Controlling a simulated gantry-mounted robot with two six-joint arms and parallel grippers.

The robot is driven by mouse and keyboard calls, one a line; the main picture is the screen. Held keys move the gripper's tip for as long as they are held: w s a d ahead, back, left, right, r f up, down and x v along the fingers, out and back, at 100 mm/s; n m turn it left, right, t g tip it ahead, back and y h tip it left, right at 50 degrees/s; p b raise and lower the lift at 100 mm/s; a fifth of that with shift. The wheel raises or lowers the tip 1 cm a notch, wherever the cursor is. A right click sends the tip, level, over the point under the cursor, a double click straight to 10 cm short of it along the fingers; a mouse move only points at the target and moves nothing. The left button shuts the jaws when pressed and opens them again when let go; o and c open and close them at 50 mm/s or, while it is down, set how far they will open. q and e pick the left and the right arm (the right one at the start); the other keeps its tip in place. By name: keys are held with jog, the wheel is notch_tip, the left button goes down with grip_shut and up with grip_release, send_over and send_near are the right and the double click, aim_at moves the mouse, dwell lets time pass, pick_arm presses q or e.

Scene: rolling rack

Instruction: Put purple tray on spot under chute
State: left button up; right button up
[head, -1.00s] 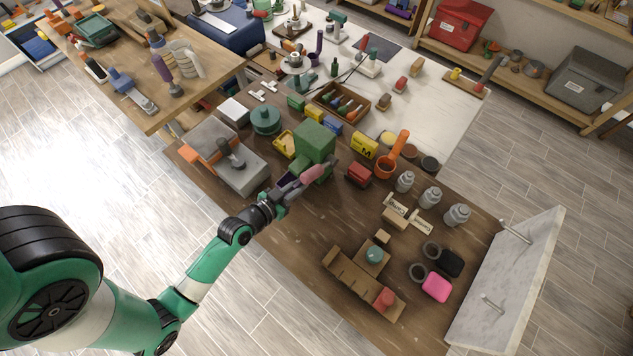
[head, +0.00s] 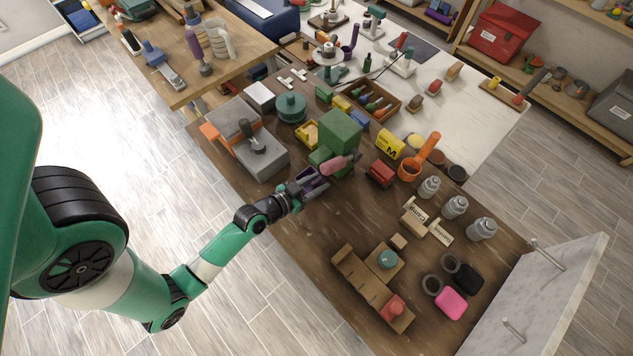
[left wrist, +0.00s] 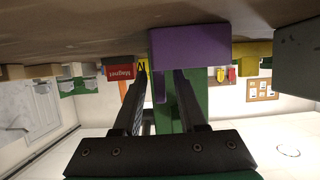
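A small purple tray (head: 313,186) lies on the brown table in front of the green box-shaped device (head: 340,130). A pink part (head: 340,163) sticks out of the device above the tray's far right side. My left gripper (head: 298,187) is low at the tray's near side. In the left wrist view, the purple tray (left wrist: 190,47) is just beyond the fingertips. A thin purple part of it reaches between the two fingers (left wrist: 163,85), which stand apart with gaps beside it. The tray's spot is hidden or cannot be told. My right gripper is not in view.
A grey block device (head: 262,155) stands left of the tray. A red box (head: 381,174) and an orange cup-shaped holder (head: 409,168) stand to the right. A cardboard stand (head: 370,285) is nearer the front. Bare table lies between the stand and the tray.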

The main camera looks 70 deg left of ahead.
pick_arm(q)
jog(key=shift+r, duration=0.2)
jog(key=b+v, duration=0.3)
jog(key=v, duration=0.8)
jog(key=shift+s+f, duration=0.1)
jog(key=shift+f, duration=0.05)
jog(key=shift+s+d+r, duration=0.2)
jog(key=shift+s+r, duration=0.1)
jog(key=shift+r, duration=0.1)
